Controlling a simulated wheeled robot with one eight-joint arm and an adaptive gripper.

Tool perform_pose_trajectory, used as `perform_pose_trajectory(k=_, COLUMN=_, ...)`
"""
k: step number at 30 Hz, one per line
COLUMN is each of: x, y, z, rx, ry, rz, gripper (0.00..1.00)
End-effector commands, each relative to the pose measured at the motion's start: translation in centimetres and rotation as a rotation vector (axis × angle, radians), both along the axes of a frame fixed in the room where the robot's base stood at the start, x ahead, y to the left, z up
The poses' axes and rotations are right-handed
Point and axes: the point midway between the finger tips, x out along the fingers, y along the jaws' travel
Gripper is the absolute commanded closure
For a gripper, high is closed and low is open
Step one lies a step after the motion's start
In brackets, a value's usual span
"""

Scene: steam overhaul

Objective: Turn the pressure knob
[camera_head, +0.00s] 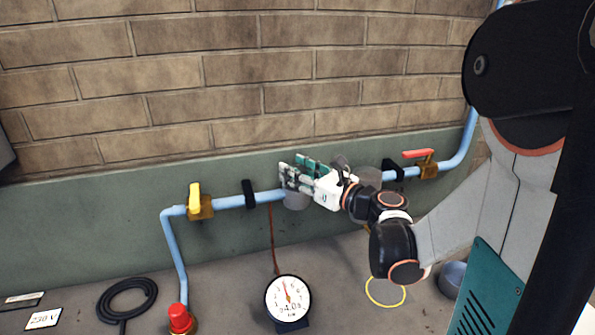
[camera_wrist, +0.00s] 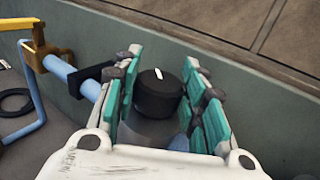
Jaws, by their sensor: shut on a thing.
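The pressure knob (camera_wrist: 157,98) is a black round knob with a white mark on its top, seen between the fingers in the wrist view. The mark points towards the top of that view, tilted slightly left. My gripper (camera_wrist: 163,62) is shut on the knob, with green pads on both sides of it. In the head view my gripper (camera_head: 296,172) is at the blue pipe (camera_head: 232,203) in front of the wall, and it hides the knob. A grey cup-like body (camera_head: 296,201) shows below the fingers. A round white gauge (camera_head: 288,298) stands on the floor, marked 4.0.
A yellow-handled valve (camera_head: 198,204) is left of my gripper and a red-handled valve (camera_head: 427,164) right of it. Black clamps (camera_head: 249,193) hold the pipe. A red-capped fitting (camera_head: 180,319), a black hose coil (camera_head: 127,300) and a yellow ring (camera_head: 385,303) lie in front.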

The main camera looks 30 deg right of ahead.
Motion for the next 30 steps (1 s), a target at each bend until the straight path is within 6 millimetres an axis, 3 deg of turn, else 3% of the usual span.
perform_pose_trajectory(k=12, x=0.06, y=0.23, z=0.07, rx=0.001, ry=-0.001, rz=-0.245, gripper=0.86)
perform_pose_trajectory(k=26, x=-0.01, y=0.04, z=0.07, rx=0.001, ry=-0.001, rz=-0.287, gripper=0.86)
perform_pose_trajectory(k=27, x=-0.01, y=0.04, z=0.07, rx=0.001, ry=-0.001, rz=-0.287, gripper=0.57)
perform_pose_trajectory(k=30, x=-0.01, y=0.04, z=0.06, rx=0.001, ry=-0.001, rz=-0.287, gripper=0.41)
